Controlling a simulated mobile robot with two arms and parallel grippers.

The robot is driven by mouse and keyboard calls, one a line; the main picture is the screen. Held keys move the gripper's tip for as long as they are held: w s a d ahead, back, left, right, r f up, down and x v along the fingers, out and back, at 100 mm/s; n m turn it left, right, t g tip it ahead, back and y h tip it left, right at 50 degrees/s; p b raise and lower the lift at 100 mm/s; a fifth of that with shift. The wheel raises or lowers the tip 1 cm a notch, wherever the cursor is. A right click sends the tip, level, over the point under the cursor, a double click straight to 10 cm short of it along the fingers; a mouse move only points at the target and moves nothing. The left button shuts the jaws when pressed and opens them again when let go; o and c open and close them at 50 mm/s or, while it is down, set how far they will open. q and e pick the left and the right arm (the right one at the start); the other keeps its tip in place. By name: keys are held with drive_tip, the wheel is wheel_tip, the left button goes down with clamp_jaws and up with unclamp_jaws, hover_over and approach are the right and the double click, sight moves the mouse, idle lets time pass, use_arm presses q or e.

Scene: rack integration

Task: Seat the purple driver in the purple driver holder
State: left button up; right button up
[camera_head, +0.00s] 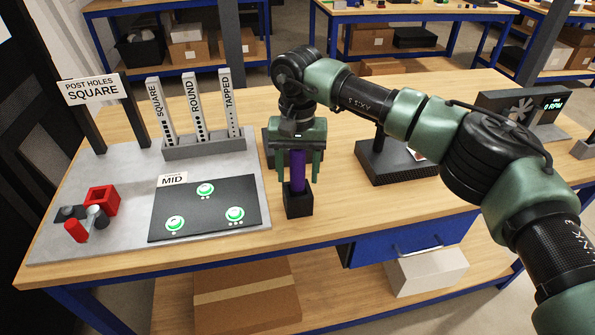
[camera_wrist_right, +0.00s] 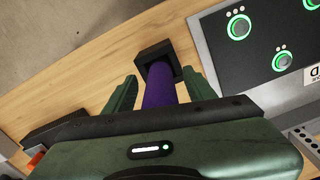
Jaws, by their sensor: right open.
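The purple driver (camera_head: 298,172) stands upright in a small black square holder (camera_head: 298,204) on the wooden bench, right of the grey board. In the right wrist view, the purple driver (camera_wrist_right: 160,88) runs down into the black holder (camera_wrist_right: 155,52). My right gripper (camera_head: 299,177) is above the holder and open, with its green fingers on either side of the driver. In the right wrist view, the fingers of my right gripper (camera_wrist_right: 160,92) stand apart from the driver, with gaps on both sides. The driver's top is hidden by the gripper. My left gripper is not in view.
A grey board (camera_head: 110,240) with a black button panel (camera_head: 205,215) lies to the left. A rack of upright posts (camera_head: 205,147) stands behind it. A black stand (camera_head: 395,165) and a fan unit (camera_head: 520,112) are to the right. Bench in front of the holder is clear.

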wheel_tip(320, 180, up, 8)
drive_tip(key=shift+f+b, duration=0.2)
drive_tip(key=shift+b, duration=0.5)
drive_tip(key=shift+s+f, duration=0.1)
